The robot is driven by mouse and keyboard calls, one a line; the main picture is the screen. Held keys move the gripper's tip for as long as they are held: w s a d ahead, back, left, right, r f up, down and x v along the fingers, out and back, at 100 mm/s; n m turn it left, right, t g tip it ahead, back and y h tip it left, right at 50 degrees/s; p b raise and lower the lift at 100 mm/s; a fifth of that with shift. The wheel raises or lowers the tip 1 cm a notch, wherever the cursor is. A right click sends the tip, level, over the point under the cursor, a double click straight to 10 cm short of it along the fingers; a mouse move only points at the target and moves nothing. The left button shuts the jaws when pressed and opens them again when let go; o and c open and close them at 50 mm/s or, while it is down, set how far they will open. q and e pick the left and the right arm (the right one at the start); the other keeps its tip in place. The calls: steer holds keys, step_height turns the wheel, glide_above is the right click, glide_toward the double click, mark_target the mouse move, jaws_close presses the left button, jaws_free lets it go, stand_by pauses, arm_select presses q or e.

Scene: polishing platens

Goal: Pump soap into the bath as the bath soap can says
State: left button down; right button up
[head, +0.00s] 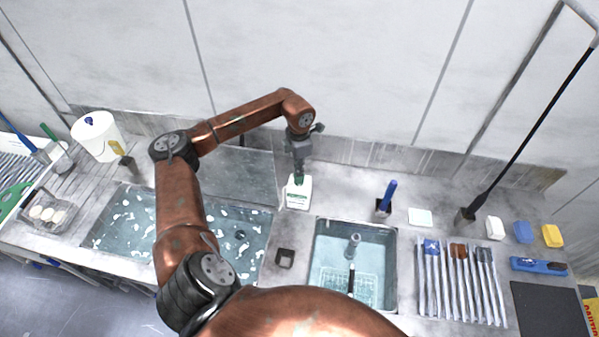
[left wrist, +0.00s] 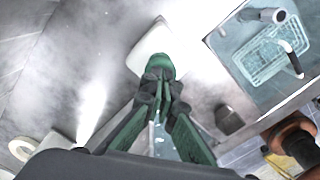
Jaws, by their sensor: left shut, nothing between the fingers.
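A white soap can (head: 298,192) with a green-edged label and a green pump head stands on the counter between two basins. In the left wrist view its white body (left wrist: 150,42) lies behind the green pump head (left wrist: 160,66). My left gripper (head: 299,172) points down right over the pump, shut and empty. In the left wrist view its fingers (left wrist: 164,82) meet at the pump head; I cannot tell whether they touch it. The label is too small to read. A large water bath (head: 127,232) with white flecks is at left, partly behind my arm. My right gripper is not in view.
A smaller basin (head: 323,232) with a wire rack and an upright tap-like piece is right of the can. A dark square block (head: 285,258) sits between the basins. A blue-handled tool (head: 387,196) in a holder and a pale square (head: 420,217) are farther right. The wall is close behind.

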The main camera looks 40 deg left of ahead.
arm_select(q)
steer(key=shift+r+p, duration=0.9)
steer(key=shift+r, duration=0.8)
